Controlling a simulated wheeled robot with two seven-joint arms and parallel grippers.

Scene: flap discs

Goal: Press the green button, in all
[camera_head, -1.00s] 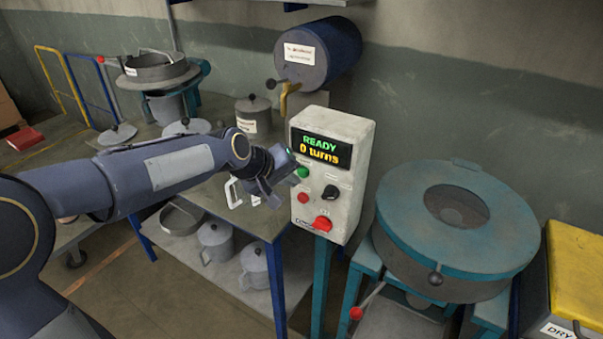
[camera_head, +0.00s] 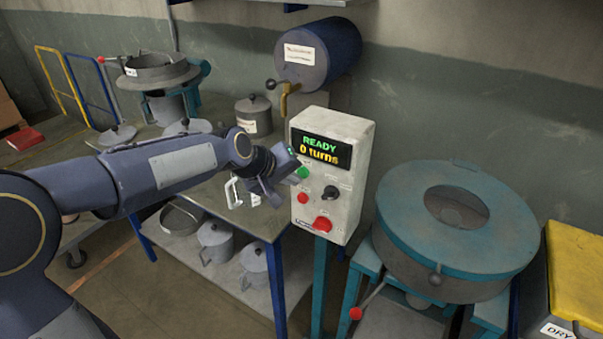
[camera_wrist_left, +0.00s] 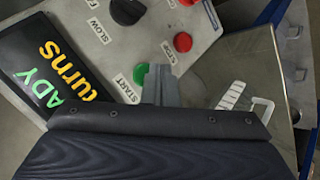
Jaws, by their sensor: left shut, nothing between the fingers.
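The green button (camera_head: 303,172) sits on the front of a pale control box (camera_head: 349,190), below its display, which reads "READY" and "0 turns". In the left wrist view the green button (camera_wrist_left: 140,74) is beside the "START" label. My left gripper (camera_head: 293,179) is shut and empty, with its tips close to the button's lower left. In the left wrist view my left gripper's tips (camera_wrist_left: 159,70) partly overlap the button's edge. I cannot tell whether they touch it. My right gripper is not in view.
The box also carries a black knob (camera_head: 331,192), a small red button (camera_head: 303,198) and a larger red button (camera_head: 322,223). A round teal-lidded machine (camera_head: 400,215) stands to the right. A table with pots (camera_head: 215,240) below is on the left.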

